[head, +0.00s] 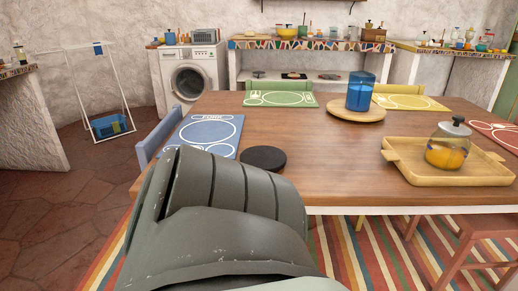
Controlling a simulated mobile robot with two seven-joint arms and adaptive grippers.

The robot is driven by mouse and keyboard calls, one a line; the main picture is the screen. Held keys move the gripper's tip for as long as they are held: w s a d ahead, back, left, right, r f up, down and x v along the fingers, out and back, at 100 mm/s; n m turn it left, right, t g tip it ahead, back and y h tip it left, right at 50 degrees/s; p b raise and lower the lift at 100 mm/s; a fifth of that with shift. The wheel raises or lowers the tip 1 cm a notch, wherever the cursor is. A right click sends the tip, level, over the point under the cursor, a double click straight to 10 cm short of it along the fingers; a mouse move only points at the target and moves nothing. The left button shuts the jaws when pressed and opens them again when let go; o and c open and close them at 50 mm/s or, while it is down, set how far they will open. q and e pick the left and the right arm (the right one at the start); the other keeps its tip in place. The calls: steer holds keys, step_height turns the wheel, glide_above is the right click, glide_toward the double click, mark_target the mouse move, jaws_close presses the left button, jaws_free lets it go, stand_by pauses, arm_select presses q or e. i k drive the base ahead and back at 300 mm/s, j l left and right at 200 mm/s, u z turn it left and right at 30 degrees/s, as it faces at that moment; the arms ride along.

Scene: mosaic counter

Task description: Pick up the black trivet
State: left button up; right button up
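The black trivet (263,158) is a flat round disc lying on the wooden table (320,170) near its front left edge. It lies just right of the blue placemat. A large grey link of my own arm rises in the lower middle, and its top comes close to the trivet in the picture. The trivet's upper face shows clearly. Neither of my grippers is in view, so no fingers show near the trivet.
A blue placemat (207,134) lies left of the trivet. A round wooden board (340,112) carries a blue jar (360,90). A wooden tray (400,169) with a glass jar (446,150) stands at right. A blue chair (158,136) adjoins the table's left side. The table between trivet and tray is clear.

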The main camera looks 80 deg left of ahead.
mark_target(272, 160)
steer(key=u, duration=2.45)
steer(key=k+l, duration=0.15)
